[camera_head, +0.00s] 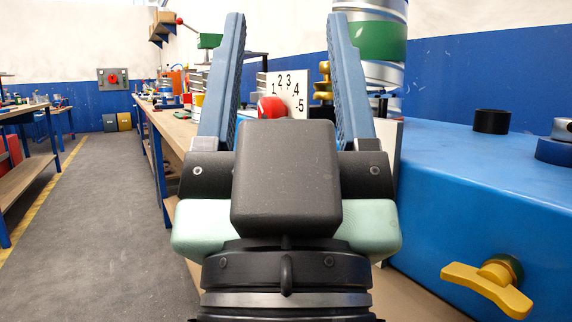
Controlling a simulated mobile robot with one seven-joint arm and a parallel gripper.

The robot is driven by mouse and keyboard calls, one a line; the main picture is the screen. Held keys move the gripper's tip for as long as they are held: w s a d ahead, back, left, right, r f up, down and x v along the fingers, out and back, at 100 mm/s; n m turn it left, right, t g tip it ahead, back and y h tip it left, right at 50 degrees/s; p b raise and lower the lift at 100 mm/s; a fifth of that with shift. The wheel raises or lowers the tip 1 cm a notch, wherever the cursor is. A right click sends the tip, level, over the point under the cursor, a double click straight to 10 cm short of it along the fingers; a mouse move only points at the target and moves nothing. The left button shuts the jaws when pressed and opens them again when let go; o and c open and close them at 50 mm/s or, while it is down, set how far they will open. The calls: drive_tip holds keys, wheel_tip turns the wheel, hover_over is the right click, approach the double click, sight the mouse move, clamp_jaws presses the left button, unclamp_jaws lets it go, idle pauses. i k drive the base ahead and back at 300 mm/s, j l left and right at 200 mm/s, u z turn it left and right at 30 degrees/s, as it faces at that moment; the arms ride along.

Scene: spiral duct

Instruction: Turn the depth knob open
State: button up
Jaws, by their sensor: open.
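My gripper (287,22) fills the middle of the view, its two blue fingers spread wide with nothing held between them. Between the fingers, farther off, is a white dial plate (299,92) with black numbers from 1 to 5. A red rounded knob (271,106) sits at the lower left of the plate; my gripper body hides its lower part. A yellow wing-shaped handle (487,287) sticks out from the front of a blue cabinet (480,190) at right, clear of my gripper. No label shows which of these is the depth knob.
A ribbed metal duct with a green band (372,42) stands behind my right finger. A black ring (491,121) sits on the blue cabinet top. Workbenches run along the left, one beside my gripper (172,128). The grey floor aisle (100,200) between them is clear.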

sight(274, 107)
drive_tip(key=i+j+z, duration=0.15)
drive_tip(key=j, duration=0.55)
drive_tip(key=j+z, duration=0.1)
drive_tip(key=j, duration=0.55)
